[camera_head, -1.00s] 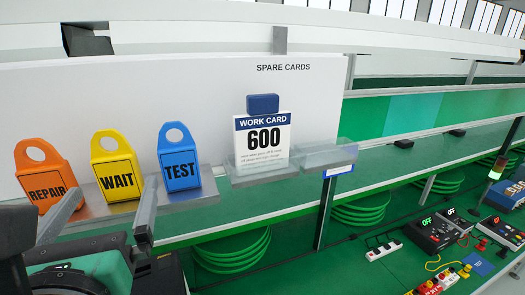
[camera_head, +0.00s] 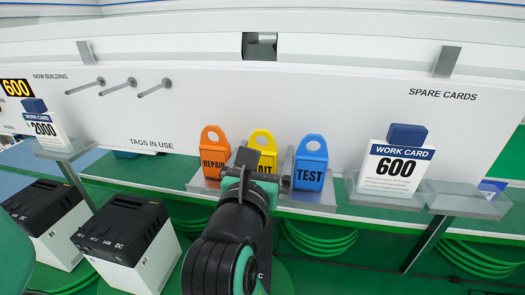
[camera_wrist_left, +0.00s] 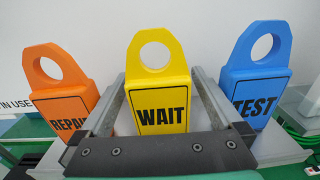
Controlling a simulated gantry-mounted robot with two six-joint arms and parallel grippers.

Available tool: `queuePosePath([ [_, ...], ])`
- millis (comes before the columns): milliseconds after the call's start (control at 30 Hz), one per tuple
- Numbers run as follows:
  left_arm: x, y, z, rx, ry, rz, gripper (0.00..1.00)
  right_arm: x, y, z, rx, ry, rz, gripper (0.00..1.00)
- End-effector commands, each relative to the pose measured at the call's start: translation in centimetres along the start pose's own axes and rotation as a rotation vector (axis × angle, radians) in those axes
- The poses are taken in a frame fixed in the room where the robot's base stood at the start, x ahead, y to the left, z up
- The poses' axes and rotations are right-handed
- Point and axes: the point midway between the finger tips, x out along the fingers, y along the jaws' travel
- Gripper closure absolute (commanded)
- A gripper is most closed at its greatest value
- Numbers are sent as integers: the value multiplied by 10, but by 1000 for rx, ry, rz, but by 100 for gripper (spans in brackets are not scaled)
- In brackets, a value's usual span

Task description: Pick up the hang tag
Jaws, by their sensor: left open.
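Three hang tags stand in a row on a grey ledge (camera_head: 202,184): an orange REPAIR tag (camera_head: 213,152), a yellow WAIT tag (camera_head: 263,143) and a blue TEST tag (camera_head: 310,163). Each has a round hole at its top. My left gripper (camera_head: 264,165) is open at the yellow tag, with one finger on each side of it. In the left wrist view the yellow tag (camera_wrist_left: 158,95) stands upright between the two fingers, with visible gaps. The orange tag (camera_wrist_left: 65,98) and blue tag (camera_wrist_left: 254,75) lie outside the fingers. My right gripper is not in view.
Bare pegs (camera_head: 132,84) stick out above the "TAGS IN USE" label. A 600 work card (camera_head: 396,170) stands right of the tags, and a 2000 card (camera_head: 42,127) at the far left. Black-and-white boxes (camera_head: 128,245) stand at lower left.

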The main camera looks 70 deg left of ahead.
Motion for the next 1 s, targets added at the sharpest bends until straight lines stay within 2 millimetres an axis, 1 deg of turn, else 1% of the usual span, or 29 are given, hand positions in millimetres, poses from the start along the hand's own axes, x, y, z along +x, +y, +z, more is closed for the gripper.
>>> queuePosePath([
  [100,0,0,-1,0,-1,0,0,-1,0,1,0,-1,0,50],
  [133,0,0,-1,0,-1,0,4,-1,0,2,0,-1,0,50],
  [600,0,0,-1,0,-1,0,87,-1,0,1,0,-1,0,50],
  [867,0,0,0,-1,-1,1,88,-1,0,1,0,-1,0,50],
  [1000,0,0,7,-2,-3,1,88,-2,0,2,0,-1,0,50],
])
